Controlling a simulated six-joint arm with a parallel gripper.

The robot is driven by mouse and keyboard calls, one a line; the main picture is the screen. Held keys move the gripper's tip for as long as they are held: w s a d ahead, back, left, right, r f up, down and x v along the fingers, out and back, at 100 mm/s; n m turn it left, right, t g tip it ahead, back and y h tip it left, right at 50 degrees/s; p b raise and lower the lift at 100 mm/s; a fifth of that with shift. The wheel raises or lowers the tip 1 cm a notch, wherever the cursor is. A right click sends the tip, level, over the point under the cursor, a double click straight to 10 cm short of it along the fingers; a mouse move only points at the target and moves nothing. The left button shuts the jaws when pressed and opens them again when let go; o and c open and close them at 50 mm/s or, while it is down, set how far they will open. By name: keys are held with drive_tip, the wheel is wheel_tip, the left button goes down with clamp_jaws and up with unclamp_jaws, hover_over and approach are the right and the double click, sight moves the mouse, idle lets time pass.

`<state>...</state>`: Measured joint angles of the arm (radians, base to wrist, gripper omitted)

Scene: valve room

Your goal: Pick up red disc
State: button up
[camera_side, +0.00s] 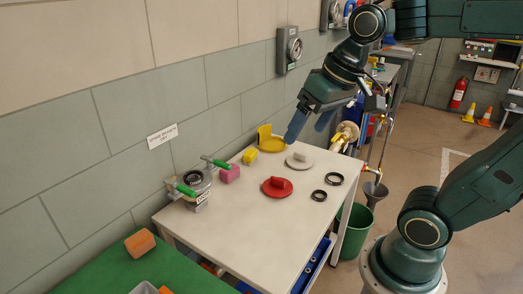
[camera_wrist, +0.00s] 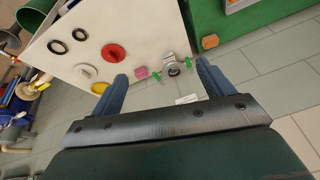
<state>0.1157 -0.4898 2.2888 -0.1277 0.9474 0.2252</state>
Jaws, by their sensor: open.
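The red disc (camera_side: 277,187) with a raised block on top lies flat on the white table (camera_side: 240,225). In the wrist view the red disc (camera_wrist: 113,53) shows beyond the fingertips, towards the upper left.
A grey disc (camera_side: 299,160) lies just behind the red disc. Two black rings (camera_side: 334,179) are to its right. The table's front is clear.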

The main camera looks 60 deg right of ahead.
drive_tip(key=w+d+m+g, duration=0.2)
drive_tip(key=w+d+m, duration=0.25)
drive_tip(key=w, duration=0.75)
drive_tip(key=m+g+y, duration=0.2)
drive_tip(key=m+y, duration=0.1)
drive_tip(key=m, duration=0.4)
hover_over(278, 184)
drive_tip(key=w+a, duration=0.2)
wheel_tip(278, 184, down, 14)
drive_tip(key=f, duration=0.1)
drive_tip(key=s+d+f+m+y, duration=0.1)
drive_tip(key=d+f+m, duration=0.2)
drive_tip(key=d+f, duration=0.5)
wheel_tip(278, 184, down, 3)
drive_tip(key=shift+s+d+r+m+g, duration=0.2)
drive_tip(key=shift+d+m+g, duration=0.1)
drive_tip(key=shift+m, duration=0.05)
drive_tip(key=shift+x, duration=4.3)
drive_tip(key=shift+a, duration=0.1)
